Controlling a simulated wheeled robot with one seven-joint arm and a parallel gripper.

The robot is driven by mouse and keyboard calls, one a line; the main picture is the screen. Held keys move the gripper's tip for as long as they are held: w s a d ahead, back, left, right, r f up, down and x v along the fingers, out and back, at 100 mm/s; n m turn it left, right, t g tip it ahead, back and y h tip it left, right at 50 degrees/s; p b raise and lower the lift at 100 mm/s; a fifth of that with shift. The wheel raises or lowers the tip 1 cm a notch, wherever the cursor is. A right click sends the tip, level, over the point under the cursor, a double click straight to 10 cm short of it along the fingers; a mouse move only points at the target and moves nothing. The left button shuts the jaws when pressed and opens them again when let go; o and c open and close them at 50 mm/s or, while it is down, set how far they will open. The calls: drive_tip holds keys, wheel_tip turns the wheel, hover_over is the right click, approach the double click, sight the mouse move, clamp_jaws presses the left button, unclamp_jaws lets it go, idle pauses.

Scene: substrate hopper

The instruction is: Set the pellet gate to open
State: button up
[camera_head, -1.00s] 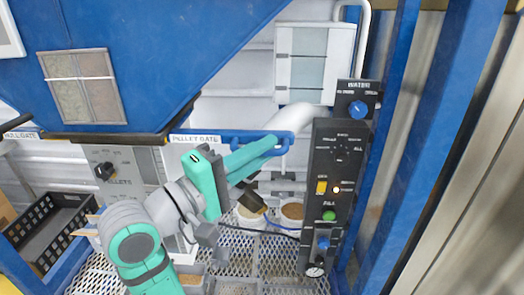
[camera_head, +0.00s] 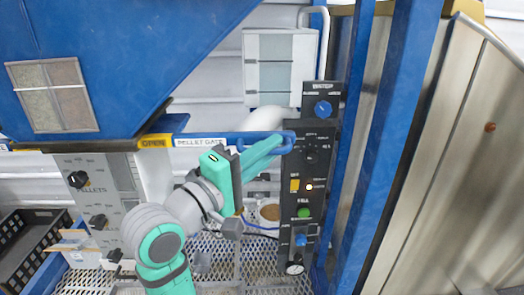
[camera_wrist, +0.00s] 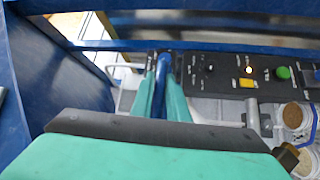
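The pellet gate is a blue sliding bar under the blue hopper, with a white PELLET GATE label (camera_head: 200,142). A yellow OPEN label (camera_head: 155,141) shows to its left, beside the hopper's lower edge. The blue handle (camera_head: 285,137) at the bar's right end reaches the control panel in the head view. My gripper (camera_head: 272,146) has its teal fingers at this handle. In the wrist view, the fingers (camera_wrist: 164,78) lie on both sides of the blue handle (camera_wrist: 165,66) and appear shut on it. The fingers partly hide the handle.
The black control panel (camera_head: 311,150) with WATER knob and buttons stands close right of the handle. A blue post (camera_head: 385,130) rises at right. Metal mesh and a bowl (camera_head: 269,212) lie below.

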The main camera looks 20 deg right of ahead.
drive_tip(key=shift+o, duration=1.4)
drive_tip(key=shift+w+d, duration=0.1)
drive_tip(key=shift+d, duration=0.05)
drive_tip(key=shift+s+d, duration=0.2)
drive_tip(key=shift+s, duration=0.05)
drive_tip(key=shift+a, duration=0.35)
drive_tip(key=v, duration=1)
drive_tip(key=shift+s, duration=0.15)
drive_tip(key=shift+f, duration=0.15)
